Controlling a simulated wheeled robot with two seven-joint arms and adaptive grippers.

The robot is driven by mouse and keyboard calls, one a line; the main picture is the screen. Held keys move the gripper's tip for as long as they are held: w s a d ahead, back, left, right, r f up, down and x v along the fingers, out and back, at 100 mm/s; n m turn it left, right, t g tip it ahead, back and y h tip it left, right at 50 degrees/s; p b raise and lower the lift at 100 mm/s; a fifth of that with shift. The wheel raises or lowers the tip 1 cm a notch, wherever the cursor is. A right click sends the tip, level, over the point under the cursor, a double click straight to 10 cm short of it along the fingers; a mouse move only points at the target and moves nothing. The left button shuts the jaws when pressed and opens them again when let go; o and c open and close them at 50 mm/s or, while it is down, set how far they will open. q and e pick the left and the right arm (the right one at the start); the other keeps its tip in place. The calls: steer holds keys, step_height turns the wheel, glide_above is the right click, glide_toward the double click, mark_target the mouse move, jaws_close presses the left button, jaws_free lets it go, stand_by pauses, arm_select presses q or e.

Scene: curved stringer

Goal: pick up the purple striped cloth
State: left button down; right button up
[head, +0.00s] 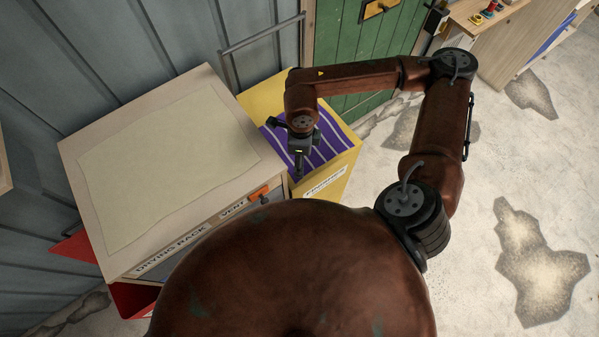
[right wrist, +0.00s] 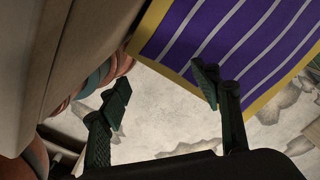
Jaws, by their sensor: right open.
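The purple striped cloth (head: 335,146), purple with pale stripes, lies over the top of a yellow container (head: 338,186) right of the drying rack. It also fills the upper right of the right wrist view (right wrist: 235,38), with a yellow border along its edge. My right gripper (head: 299,172) is above the cloth's near left part and hides some of it. In the right wrist view its fingers (right wrist: 160,95) are open and apart, with pale floor between them. The right fingertip overlaps the yellow border; I cannot tell whether it touches. My left gripper is not in view.
The drying rack cabinet (head: 70,165) with a pale sheet (head: 165,165) on top stands left of the yellow container. An orange tag (head: 258,193) is on its front. A metal rail (head: 262,38) and green door (head: 345,40) are behind. Floor is clear at right.

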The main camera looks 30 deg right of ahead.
step_height(320, 180, down, 4)
steer(key=shift+w+r+b, duration=0.1)
steer(key=shift+b, duration=0.55)
step_height(320, 180, down, 4)
steer(key=b, duration=0.3)
steer(key=shift+f, duration=0.25)
steer(key=shift+f+b, duration=0.25)
steer(key=shift+b, duration=0.2)
steer(key=shift+f, duration=0.1)
arm_select(q)
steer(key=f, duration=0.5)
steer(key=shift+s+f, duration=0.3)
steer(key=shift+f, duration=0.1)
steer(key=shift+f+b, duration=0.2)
steer(key=shift+b, duration=0.1)
arm_select(e)
steer(key=shift+f, duration=0.15)
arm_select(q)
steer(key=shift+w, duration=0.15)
arm_select(e)
steer(key=shift+s+f, duration=0.1)
steer(key=shift+s, duration=0.15)
steer(key=c, duration=1)
steer(key=shift+w+d, duration=0.15)
jaws_close()
